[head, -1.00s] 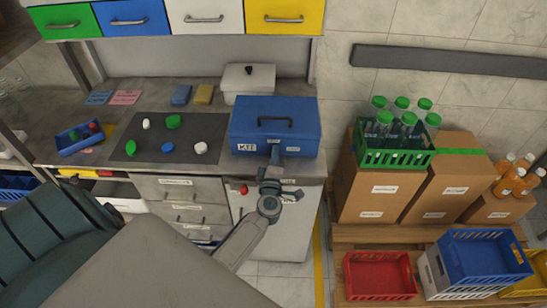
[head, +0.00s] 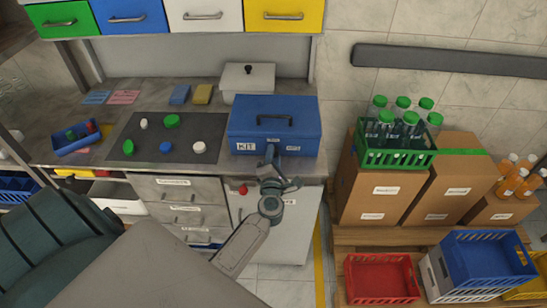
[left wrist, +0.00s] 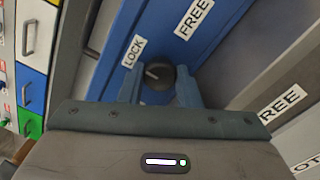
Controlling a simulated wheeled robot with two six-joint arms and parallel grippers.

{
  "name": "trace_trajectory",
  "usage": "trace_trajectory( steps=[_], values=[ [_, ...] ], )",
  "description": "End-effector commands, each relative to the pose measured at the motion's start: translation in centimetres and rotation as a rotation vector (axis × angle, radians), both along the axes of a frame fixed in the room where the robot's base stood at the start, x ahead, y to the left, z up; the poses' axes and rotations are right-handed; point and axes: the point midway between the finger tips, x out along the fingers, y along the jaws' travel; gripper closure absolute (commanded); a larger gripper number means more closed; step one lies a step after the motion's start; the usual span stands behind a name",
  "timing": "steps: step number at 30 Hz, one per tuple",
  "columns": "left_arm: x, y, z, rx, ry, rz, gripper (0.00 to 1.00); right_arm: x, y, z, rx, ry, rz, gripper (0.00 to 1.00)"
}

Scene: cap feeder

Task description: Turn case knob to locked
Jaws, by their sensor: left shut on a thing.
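The blue case (head: 300,112), labelled KIT, stands at the right end of the workbench with its handle on top. My left gripper (head: 271,155) is at the middle of the case's front face. In the left wrist view the dark round knob (left wrist: 157,78) sits between my left gripper's fingers (left wrist: 158,92), which are closed on it. A pale mark on the knob lies on its left side, toward the LOCK label (left wrist: 133,50). A FREE label (left wrist: 194,17) is farther right on the blue face. In the head view the gripper hides the knob. My right gripper is not in view.
A dark mat (head: 150,133) with several green, white and blue caps lies left of the case. A white lidded box (head: 236,83) stands behind it. To the right are cartons (head: 380,190) and a green bottle crate (head: 388,158). A red crate (head: 380,278) sits lower right.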

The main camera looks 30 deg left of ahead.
Motion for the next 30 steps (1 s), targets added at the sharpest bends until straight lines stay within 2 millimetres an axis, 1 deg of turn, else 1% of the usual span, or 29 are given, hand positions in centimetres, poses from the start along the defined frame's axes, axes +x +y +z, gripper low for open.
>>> trace_trajectory(
  steps=[17,18,20,21,30],
  values=[
    [-0.04,-0.01,-0.1,-0.026,-0.014,0.0,0.92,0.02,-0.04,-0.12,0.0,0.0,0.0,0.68],
    [-0.04,-0.01,-0.09,-0.026,-0.014,0.0,0.62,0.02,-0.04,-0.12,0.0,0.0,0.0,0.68],
    [-0.04,-0.01,-0.09,-0.026,-0.014,0.0,0.5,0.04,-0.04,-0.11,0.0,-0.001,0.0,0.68],
    [-0.03,-0.01,-0.1,-0.026,-0.014,0.0,0.48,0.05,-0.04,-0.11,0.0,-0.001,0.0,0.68],
    [-0.08,-0.03,-0.29,-0.026,-0.01,0.0,0.48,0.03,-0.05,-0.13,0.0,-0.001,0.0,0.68]
  ],
)
